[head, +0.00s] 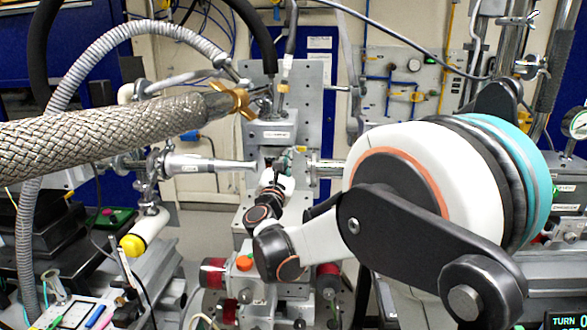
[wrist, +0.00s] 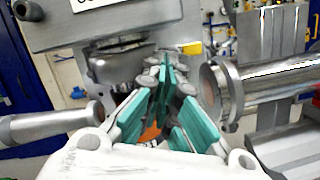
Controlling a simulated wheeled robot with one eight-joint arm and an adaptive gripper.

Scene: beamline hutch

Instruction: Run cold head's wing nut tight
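The cold head (head: 272,132) is a grey block with a white label, upright at the middle of the head view. Its dark round underside (wrist: 122,50) shows in the wrist view. A brass-coloured winged piece (head: 240,101) sits at the braided hose's end; I cannot tell if it is the wing nut. My gripper (head: 278,163) is just below the cold head, pointing away. In the wrist view my gripper (wrist: 163,70) has its teal-padded fingertips drawn together, with no object visible between them. No wing nut is clear there, and the fingers hide what is behind them.
A tapered metal nozzle (head: 205,164) points in from the left. A metal tube (head: 326,168) with a round flange comes from the right, close to my fingers. A thick braided hose (head: 95,135) crosses the upper left. An orange button (head: 244,263) is below.

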